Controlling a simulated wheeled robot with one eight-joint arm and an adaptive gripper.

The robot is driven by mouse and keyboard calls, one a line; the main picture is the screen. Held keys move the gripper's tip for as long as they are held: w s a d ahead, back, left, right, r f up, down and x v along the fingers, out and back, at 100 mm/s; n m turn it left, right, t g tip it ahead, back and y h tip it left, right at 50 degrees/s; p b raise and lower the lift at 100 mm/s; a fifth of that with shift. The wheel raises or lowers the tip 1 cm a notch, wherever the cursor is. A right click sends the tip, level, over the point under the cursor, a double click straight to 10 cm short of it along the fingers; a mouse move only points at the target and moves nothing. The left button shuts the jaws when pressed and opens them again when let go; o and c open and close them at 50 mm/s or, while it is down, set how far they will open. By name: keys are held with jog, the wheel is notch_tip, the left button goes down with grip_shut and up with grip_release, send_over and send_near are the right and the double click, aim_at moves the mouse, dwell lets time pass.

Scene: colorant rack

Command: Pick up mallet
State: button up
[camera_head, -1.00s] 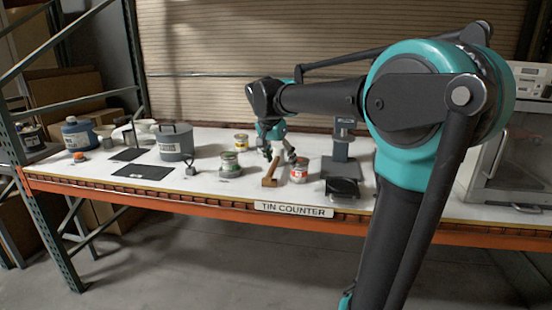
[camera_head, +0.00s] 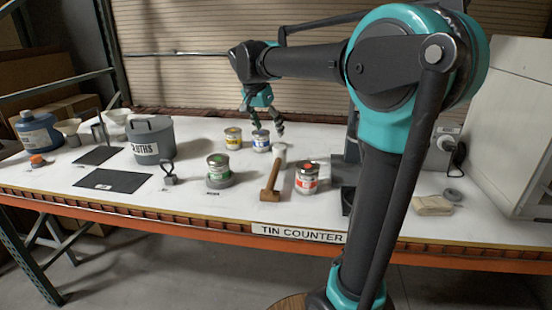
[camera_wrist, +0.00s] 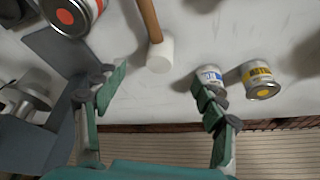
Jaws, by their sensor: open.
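The mallet lies on the white counter, its brown wooden handle (camera_head: 274,174) running front to back, with a wooden crosspiece at the front end and a pale end (camera_head: 280,151) at the back. In the wrist view the mallet's brown handle (camera_wrist: 149,18) ends in a white cylinder (camera_wrist: 160,56) just ahead of the fingertips, between them sideways. My gripper (camera_head: 264,125) is over the back of the counter, beyond the mallet's pale end, and open. It also shows in the wrist view (camera_wrist: 159,76), empty, with both fingers spread wide.
A red-labelled tin (camera_head: 307,179) stands right of the handle, a green-labelled tin (camera_head: 218,169) left. A blue-labelled tin (camera_head: 261,142) and a yellow-labelled tin (camera_head: 233,138) stand behind, near my gripper. A grey stand (camera_head: 347,168) is at right. Bare counter surrounds the handle.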

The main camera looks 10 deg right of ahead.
aim_at(276, 152)
jog(key=x, duration=1.7)
jog(key=shift+w+a+f, duration=0.1)
jog(key=shift+w, duration=0.1)
jog(key=c, duration=1.4)
jog(key=shift+o, duration=0.2)
notch_tip(276, 152, up, 20)
